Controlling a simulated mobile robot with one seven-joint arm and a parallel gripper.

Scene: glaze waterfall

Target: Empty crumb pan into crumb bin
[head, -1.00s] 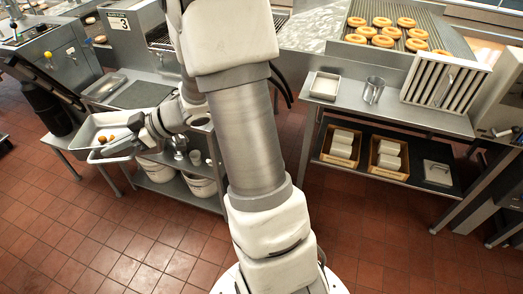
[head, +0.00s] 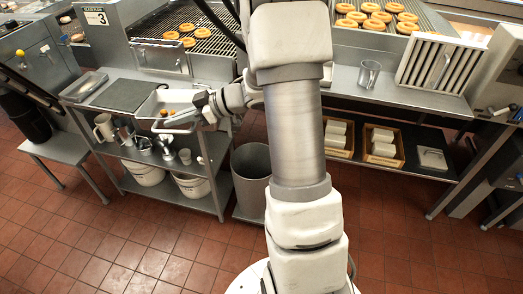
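The crumb pan (head: 154,108), a shallow pale metal tray with small orange-brown bits in it, is held out above the left steel shelf unit. It looks about level. My gripper (head: 196,115) is at the pan's right front edge and appears shut on it, though the fingertips are small and partly hidden. A tall grey round bin (head: 250,178), seemingly the crumb bin, stands at floor level right of the shelf unit. It is below and to the right of the pan, partly hidden by my arm; its contents cannot be seen.
The shelf unit holds a white pitcher (head: 104,127), metal cups and white buckets (head: 143,173). A black container (head: 22,116) stands on a low bench at left. A clear beaker (head: 369,73) stands on the right counter. The red tile floor in front is clear.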

